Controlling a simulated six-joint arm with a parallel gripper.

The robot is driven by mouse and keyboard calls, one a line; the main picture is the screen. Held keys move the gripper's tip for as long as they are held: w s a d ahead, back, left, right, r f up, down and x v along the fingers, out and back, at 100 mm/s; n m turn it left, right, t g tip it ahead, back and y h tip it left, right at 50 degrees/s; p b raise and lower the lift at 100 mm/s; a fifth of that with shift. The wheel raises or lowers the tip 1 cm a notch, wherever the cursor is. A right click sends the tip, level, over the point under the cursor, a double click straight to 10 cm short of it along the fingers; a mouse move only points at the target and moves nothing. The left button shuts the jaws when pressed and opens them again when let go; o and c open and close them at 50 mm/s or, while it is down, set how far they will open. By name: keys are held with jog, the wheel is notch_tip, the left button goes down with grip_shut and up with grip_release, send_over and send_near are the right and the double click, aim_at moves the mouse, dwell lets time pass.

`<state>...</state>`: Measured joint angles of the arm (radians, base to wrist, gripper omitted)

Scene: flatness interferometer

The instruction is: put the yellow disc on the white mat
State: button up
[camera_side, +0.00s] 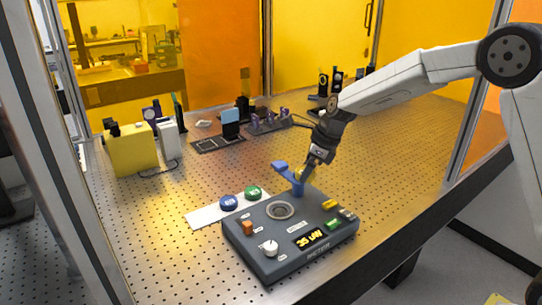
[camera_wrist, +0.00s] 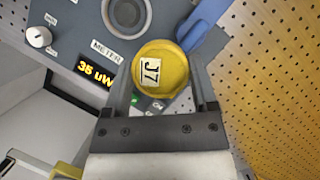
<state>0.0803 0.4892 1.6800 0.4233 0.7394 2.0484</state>
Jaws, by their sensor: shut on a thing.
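The yellow disc (camera_wrist: 160,70), labelled J7, sits between the two fingers of my gripper (camera_wrist: 163,72) in the wrist view. My gripper (camera_side: 304,172) is shut on it. In the side view only a small yellow patch of the disc (camera_side: 300,173) shows, beside a blue arm-like holder (camera_side: 287,171) at the back of the meter box. I cannot tell whether the disc touches the holder. The white mat (camera_side: 203,217) lies left of the box. A blue disc (camera_side: 229,202) and a green disc (camera_side: 252,193) are on it.
The dark meter box (camera_side: 292,262) has a round port (camera_side: 280,209), a white knob (camera_side: 270,248), coloured buttons and a display reading 35 uW. A yellow block (camera_side: 132,153) and optics stand farther back. The perforated table (camera_side: 160,235) is clear around the mat's left side.

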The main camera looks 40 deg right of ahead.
jog(key=w+a+m, duration=0.1)
jog(key=a, duration=1.8)
jog(key=shift+w+r+m+h, duration=0.3)
jog(key=shift+r, duration=0.1)
jog(key=shift+a, duration=0.1)
send_over(200, 216)
jog(key=s, duration=0.1)
jog(key=shift+s+d+f, duration=0.1)
jog(key=shift+d+f, duration=0.1)
jog(key=shift+f, duration=2.15)
jog(key=shift+s+d+f, duration=0.1)
jog(key=shift+d+f, duration=0.1)
jog(key=shift+f, duration=2.1)
jog(key=shift+w+f, duration=0.15)
jog(key=shift+f, duration=0.15)
jog(key=shift+w+f+t, duration=0.1)
jog(key=shift+f+t, duration=0.2)
jog(key=shift+f, duration=1.25)
jog(key=shift+f, duration=0.15)
